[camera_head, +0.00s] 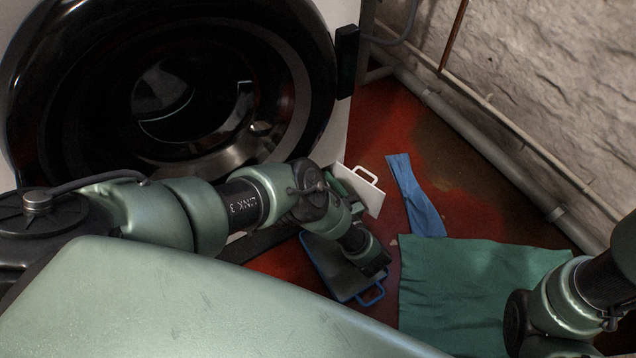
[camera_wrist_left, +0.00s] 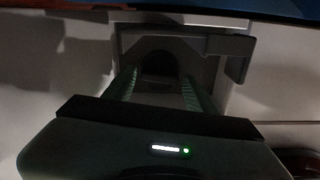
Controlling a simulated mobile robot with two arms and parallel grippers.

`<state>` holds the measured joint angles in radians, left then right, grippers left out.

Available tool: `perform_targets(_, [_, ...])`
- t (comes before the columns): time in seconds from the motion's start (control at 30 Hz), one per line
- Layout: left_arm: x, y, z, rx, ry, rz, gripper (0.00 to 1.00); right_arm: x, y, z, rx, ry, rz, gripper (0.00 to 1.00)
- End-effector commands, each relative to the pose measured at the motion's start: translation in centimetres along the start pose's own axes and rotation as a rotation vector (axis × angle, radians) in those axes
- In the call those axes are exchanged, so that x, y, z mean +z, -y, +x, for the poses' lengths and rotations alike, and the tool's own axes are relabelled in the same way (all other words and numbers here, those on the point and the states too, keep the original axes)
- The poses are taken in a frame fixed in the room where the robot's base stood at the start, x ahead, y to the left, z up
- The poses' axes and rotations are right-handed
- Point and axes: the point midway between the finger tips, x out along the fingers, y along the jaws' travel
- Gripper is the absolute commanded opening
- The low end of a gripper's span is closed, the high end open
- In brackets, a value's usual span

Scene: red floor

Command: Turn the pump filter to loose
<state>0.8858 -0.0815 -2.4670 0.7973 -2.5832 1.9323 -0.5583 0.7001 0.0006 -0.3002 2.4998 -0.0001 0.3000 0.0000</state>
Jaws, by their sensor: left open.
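The white washing machine (camera_head: 345,120) stands at the left in the head view, its round dark door above my left arm. In the left wrist view, a recess in its pale lower front holds a dark rounded part (camera_wrist_left: 160,64), seemingly the pump filter. My left gripper (camera_wrist_left: 158,84) is open, its two green-lined fingers pointing into the recess, one on each side of that part. I cannot tell whether they touch it.
A white flap with a handle (camera_head: 361,190) stands out beside the machine's lower front. A blue-edged tray (camera_head: 340,283) lies below my left arm. A blue cloth (camera_head: 415,197) and a green cloth (camera_head: 470,285) lie on the red floor. Pipes (camera_head: 500,145) run along the stone wall.

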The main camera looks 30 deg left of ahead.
Motion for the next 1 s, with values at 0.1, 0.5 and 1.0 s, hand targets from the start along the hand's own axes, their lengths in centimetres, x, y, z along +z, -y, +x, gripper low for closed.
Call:
perform_targets(0.1, [-0.1, 0.0, -1.8, 0.005, 0.003, 0.001, 0.56, 0.2, -0.1, 0.5, 0.0, 0.0, 0.0, 0.36])
perform_targets(0.5, [0.0, 0.0, -7.3, 0.003, 0.002, 0.001, 0.56, 0.3, -0.2, 0.9, 0.0, 0.0, 0.0, 0.36])
perform_targets(1.0, [0.1, 0.0, -7.5, 0.001, 0.002, 0.001, 0.56, 0.3, -0.2, 0.9, 0.0, -0.001, 0.0, 0.36])
